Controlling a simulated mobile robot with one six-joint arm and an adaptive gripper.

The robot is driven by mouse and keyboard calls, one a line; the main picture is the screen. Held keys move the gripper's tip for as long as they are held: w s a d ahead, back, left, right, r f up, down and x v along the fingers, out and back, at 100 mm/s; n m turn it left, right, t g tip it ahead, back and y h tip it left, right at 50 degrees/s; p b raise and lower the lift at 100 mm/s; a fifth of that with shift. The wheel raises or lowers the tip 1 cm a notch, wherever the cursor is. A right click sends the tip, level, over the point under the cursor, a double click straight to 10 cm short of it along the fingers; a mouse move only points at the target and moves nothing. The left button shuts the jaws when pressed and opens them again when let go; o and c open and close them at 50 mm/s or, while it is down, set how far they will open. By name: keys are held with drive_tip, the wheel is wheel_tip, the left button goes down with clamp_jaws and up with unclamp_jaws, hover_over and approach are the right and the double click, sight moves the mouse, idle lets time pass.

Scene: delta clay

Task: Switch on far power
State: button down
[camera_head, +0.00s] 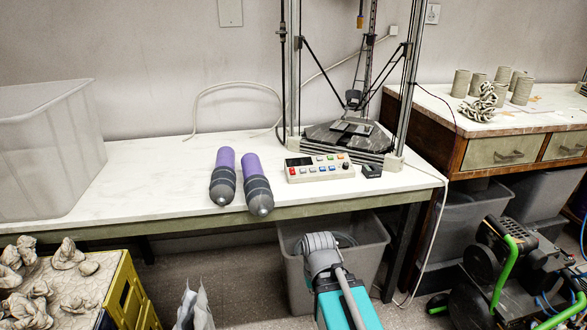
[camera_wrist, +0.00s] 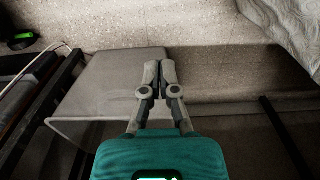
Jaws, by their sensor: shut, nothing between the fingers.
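A wall socket (camera_head: 433,13) sits high on the wall at the right, beyond the printer frame. A blank-looking plate (camera_head: 230,12) is on the wall left of the frame. A small white box (camera_head: 393,30) with a cable is on the wall between them. I cannot tell which one is the far power. My gripper (camera_wrist: 160,68) is shut and empty in the wrist view, apart from all of these. In the head view my teal and grey arm is low in front of the table, and the fingertips cannot be made out.
A white table (camera_head: 130,185) holds two purple-and-grey cartridges (camera_head: 224,178), a control box (camera_head: 319,167) with coloured buttons and the tall printer frame (camera_head: 293,80). A clear bin (camera_head: 40,150) stands at left. A grey bin (camera_head: 375,250) is under the table, behind my arm.

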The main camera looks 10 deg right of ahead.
drive_tip(key=shift+r, duration=0.1)
wheel_tip(320, 180, up, 38)
drive_tip(key=n+t+p, duration=0.2)
drive_tip(key=n+p, duration=1.6)
drive_tip(key=p, duration=2)
hover_over(293, 173)
drive_tip(key=s, duration=0.3)
drive_tip(key=w+f+b, duration=0.1)
drive_tip(key=f+b, duration=0.8)
drive_tip(key=w+f+b, duration=0.1)
drive_tip(key=f+b, duration=0.3)
drive_tip(key=b, duration=0.1)
drive_tip(key=shift+w+f, duration=0.35)
